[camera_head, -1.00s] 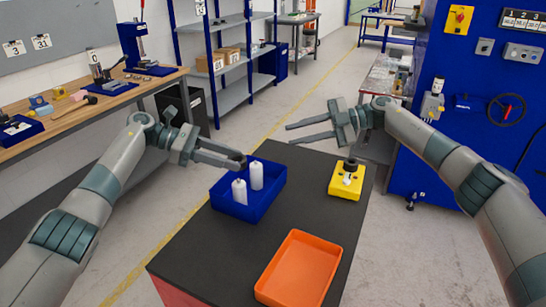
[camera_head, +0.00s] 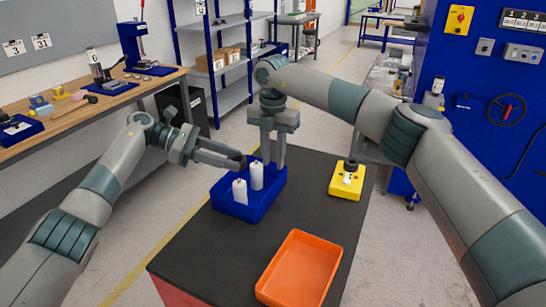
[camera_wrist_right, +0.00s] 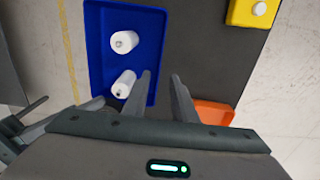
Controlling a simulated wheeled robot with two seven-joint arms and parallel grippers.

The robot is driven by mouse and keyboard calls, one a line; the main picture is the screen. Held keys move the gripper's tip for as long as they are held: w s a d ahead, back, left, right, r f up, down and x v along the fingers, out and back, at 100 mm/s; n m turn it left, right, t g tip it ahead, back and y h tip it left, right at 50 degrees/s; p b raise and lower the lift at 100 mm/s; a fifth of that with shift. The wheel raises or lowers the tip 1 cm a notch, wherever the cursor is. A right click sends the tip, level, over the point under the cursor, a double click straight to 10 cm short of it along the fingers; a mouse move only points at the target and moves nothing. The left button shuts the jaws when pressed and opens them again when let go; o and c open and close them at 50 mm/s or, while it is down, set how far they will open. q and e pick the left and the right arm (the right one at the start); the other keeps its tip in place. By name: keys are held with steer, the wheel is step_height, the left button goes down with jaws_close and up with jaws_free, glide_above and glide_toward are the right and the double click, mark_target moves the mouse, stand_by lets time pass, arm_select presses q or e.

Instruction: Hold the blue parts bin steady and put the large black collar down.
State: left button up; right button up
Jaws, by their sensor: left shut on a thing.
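The blue parts bin (camera_head: 268,203) sits on the dark worktop with two white bottles (camera_head: 256,176) standing in it. My left gripper (camera_head: 238,160) is shut on a dark piece, seemingly the large black collar (camera_head: 242,161), above the bin's far left part. Its shape is partly hidden by the fingers. My right gripper (camera_head: 273,163) points down over the bin's far right part, fingers apart. In the right wrist view, its open fingers (camera_wrist_right: 161,75) appear on either side of the bin's right wall (camera_wrist_right: 158,45), with no visible grip on it.
An orange tray (camera_head: 300,268) lies at the worktop's near right. A yellow block (camera_head: 345,184) with a black-topped piece stands at the far right. Worktop between bin and tray is clear. A wooden bench (camera_head: 70,115) is at left.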

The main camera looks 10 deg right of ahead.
steer(key=shift+f, duration=0.2)
glide_toward(273, 202)
steer(key=f, duration=0.5)
steer(key=shift+w+f, duration=0.25)
stand_by(0.3)
jaws_close()
